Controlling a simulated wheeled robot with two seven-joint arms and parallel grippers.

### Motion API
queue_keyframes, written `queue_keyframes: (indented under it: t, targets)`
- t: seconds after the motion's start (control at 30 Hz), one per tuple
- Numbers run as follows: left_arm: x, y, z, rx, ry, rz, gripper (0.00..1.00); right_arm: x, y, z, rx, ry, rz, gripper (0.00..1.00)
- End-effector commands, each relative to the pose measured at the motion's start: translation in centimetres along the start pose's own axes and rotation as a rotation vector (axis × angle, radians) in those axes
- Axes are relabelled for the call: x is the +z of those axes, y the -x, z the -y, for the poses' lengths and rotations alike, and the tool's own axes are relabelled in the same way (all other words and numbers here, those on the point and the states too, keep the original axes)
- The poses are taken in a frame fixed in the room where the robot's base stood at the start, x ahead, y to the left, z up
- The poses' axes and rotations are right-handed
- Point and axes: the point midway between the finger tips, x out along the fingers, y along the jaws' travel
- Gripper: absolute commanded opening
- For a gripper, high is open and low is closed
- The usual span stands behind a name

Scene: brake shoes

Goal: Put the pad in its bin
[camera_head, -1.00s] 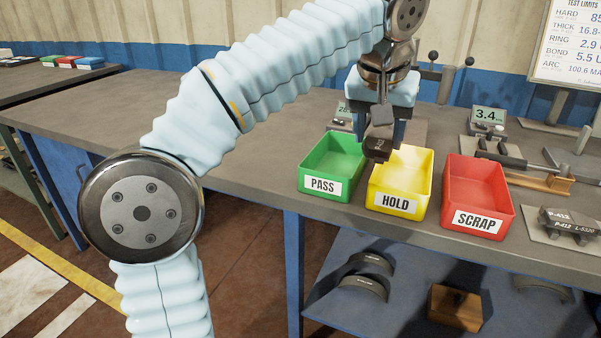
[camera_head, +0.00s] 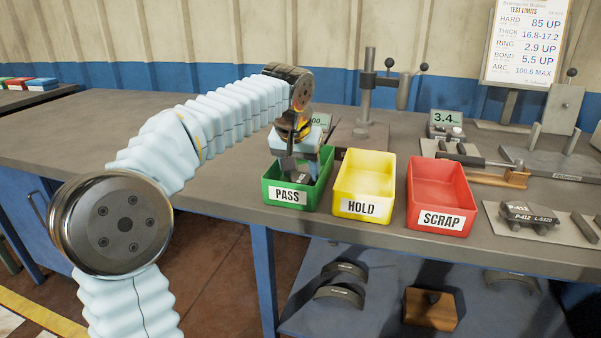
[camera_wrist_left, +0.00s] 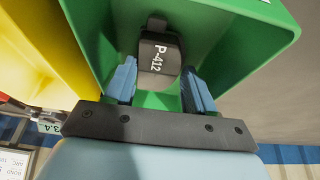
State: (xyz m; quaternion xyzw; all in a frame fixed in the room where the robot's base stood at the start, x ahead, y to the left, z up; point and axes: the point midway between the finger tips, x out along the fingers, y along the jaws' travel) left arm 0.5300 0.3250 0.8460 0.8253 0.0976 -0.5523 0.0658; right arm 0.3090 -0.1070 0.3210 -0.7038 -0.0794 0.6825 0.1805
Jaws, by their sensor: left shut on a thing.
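The dark pad (camera_wrist_left: 158,58), marked P-412, is between the blue fingers of my left gripper (camera_wrist_left: 161,85) in the left wrist view. My left gripper (camera_head: 303,172) is shut on the pad. In the head view it is lowered into the green PASS bin (camera_head: 271,192), with the pad inside the bin walls and partly hidden. The bin's green wall also shows in the left wrist view (camera_wrist_left: 262,40). I cannot tell whether the pad touches the bin floor. My right gripper is in neither view.
The yellow HOLD bin (camera_head: 340,187) stands just right of the PASS bin, and the red SCRAP bin (camera_head: 414,195) is farther right. Both look empty. A P-412 L-5320 part (camera_head: 530,215) sits on a plate at the right. Gauges stand behind. The bench is clear at left.

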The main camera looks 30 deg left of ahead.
Motion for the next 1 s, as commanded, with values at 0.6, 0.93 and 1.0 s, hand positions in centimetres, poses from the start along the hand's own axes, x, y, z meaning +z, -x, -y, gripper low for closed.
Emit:
queue_keyframes:
  t: [0.6,0.93,1.0]
  targets:
    - [0.4,-0.8,0.0,0.000,0.001,-0.001,0.65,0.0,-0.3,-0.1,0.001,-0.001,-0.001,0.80]
    - [0.1,0.7,0.0,0.001,0.001,-0.005,0.65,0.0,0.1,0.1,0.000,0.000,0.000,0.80]
    - [0.1,2.1,0.0,0.001,0.001,-0.006,0.65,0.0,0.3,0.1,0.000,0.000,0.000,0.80]
